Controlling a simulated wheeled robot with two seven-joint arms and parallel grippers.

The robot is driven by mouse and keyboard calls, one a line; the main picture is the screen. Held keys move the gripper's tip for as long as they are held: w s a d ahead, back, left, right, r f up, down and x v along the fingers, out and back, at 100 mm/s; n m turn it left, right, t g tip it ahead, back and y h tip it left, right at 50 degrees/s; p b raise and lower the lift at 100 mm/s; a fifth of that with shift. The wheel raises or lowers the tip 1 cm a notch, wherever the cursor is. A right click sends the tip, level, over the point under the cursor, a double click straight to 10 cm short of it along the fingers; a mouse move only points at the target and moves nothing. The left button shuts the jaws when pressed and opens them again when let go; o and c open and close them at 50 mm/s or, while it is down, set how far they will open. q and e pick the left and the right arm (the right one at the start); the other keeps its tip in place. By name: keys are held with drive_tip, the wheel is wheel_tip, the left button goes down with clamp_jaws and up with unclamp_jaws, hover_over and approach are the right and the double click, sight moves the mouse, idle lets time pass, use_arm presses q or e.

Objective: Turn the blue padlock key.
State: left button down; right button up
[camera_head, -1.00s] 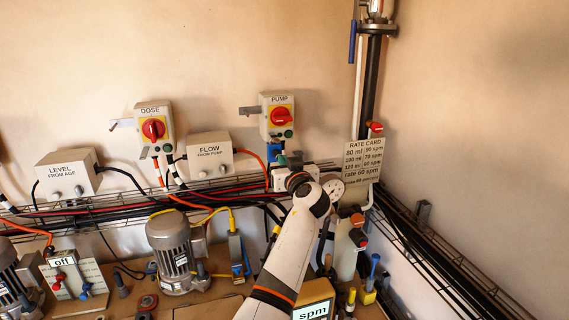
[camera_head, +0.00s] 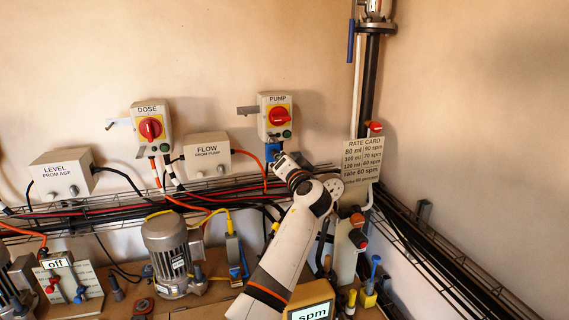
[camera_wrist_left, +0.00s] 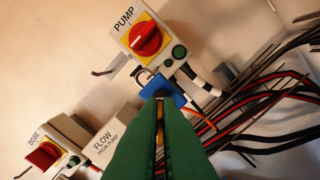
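The blue padlock (camera_head: 272,151) hangs under the PUMP switch box (camera_head: 276,117). In the left wrist view its blue body (camera_wrist_left: 164,91) and grey shackle are just ahead of my fingertips. My left gripper (camera_wrist_left: 160,100) has two green fingers close together, with a narrow gap between them. Its tips are at the lower side of the padlock. A thin brassy strip shows in the gap; I cannot tell whether it is the key or whether the fingers press on it. In the head view my arm reaches up from below, and the wrist hides the fingers. My right gripper is not in view.
The FLOW box (camera_head: 206,156) and DOSE switch box (camera_head: 152,130) are to the left on the wall. Black and red cables run on a wire tray below. The rate card (camera_head: 362,160) and a vertical pipe (camera_head: 370,80) stand to the right.

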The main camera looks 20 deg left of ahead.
use_arm(q)
drive_tip(key=shift+w+f+m+p, duration=0.1)
drive_tip(key=shift+m+p, duration=0.75)
drive_tip(key=shift+m, duration=2.35)
drive_tip(key=c, duration=1.6)
unclamp_jaws()
drive_tip(key=shift+w+a+f, duration=0.1)
drive_tip(key=shift+f, duration=0.05)
